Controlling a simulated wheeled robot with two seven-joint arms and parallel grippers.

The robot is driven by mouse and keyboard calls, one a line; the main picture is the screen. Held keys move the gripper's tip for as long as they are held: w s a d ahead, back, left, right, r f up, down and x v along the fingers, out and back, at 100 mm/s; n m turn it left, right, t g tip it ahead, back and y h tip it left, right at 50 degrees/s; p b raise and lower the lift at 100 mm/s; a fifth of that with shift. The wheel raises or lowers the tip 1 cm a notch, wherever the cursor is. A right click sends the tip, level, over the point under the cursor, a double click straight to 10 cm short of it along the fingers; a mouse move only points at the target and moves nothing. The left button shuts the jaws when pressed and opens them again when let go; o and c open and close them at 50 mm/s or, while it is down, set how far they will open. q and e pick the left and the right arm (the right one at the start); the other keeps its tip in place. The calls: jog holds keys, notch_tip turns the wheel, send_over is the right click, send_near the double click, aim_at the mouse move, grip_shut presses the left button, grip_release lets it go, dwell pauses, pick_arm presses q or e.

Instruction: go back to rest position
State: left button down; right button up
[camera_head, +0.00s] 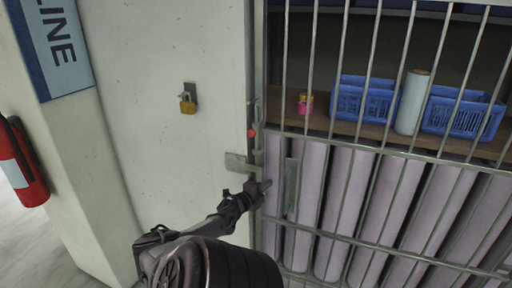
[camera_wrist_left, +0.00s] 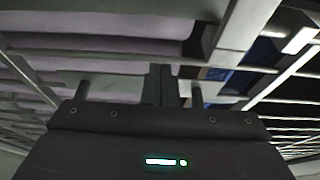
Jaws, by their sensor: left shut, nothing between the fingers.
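My left gripper (camera_head: 262,187) is shut and empty. It is in front of the barred metal gate (camera_head: 368,146), near the gate's left edge and just below the latch plate (camera_head: 243,164). I cannot tell whether it touches the gate. In the left wrist view, the closed fingers (camera_wrist_left: 163,85) point at the bars, with nothing between them. My left arm comes up from the bottom of the head view. My right gripper is not in view.
A pale wall (camera_head: 165,55) with a brass padlock (camera_head: 188,98) stands left of the gate. A red fire extinguisher (camera_head: 24,170) is at the far left. Behind the bars are blue baskets (camera_head: 362,101), a pale roll (camera_head: 411,103) and several long lilac rolls (camera_head: 345,190).

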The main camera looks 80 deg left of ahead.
pick_arm(q)
jog(key=v, duration=0.6)
jog(key=shift+s, duration=0.4)
